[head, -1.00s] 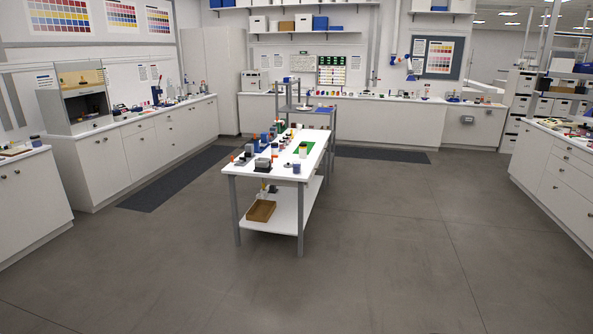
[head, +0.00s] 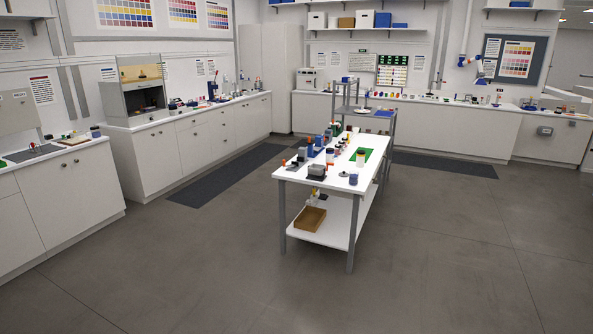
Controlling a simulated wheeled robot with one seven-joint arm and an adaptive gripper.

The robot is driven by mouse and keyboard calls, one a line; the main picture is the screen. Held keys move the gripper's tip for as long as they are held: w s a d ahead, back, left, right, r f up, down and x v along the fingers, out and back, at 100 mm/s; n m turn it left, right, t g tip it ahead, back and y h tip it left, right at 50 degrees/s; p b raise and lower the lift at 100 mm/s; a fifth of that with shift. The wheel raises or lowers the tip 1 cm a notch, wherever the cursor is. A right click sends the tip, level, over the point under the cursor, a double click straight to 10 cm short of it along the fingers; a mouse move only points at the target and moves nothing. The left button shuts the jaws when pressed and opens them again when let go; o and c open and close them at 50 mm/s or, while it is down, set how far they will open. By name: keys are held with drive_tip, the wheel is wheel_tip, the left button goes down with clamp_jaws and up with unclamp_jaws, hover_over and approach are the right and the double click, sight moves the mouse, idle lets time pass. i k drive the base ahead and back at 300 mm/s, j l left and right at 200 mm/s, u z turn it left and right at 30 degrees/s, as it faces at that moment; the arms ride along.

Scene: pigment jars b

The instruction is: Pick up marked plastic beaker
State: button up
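A white work table (head: 318,178) stands in the middle of the room. Several small jars, blocks and containers stand on its top, including a pale container (head: 360,157) near a green mat (head: 374,154) and a blue container (head: 353,179) at the near right corner. They are too small for me to tell which, if any, is the marked plastic beaker. My gripper is not in view.
A brown tray (head: 309,219) sits on the table's lower shelf. A grey shelf rack (head: 391,135) stands behind the table. White counters with cabinets line the left wall (head: 60,205) and back wall (head: 440,125). The grey floor (head: 200,275) in front is clear.

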sight(353, 175)
drive_tip(key=i, duration=2.35)
drive_tip(key=i+j+z, duration=0.1)
drive_tip(key=i+z, duration=0.2)
drive_tip(key=i, duration=0.2)
drive_tip(key=i+j+z, duration=0.3)
drive_tip(key=i, duration=0.2)
drive_tip(key=i+j+z, duration=0.35)
drive_tip(key=i, duration=0.15)
drive_tip(key=l, duration=0.1)
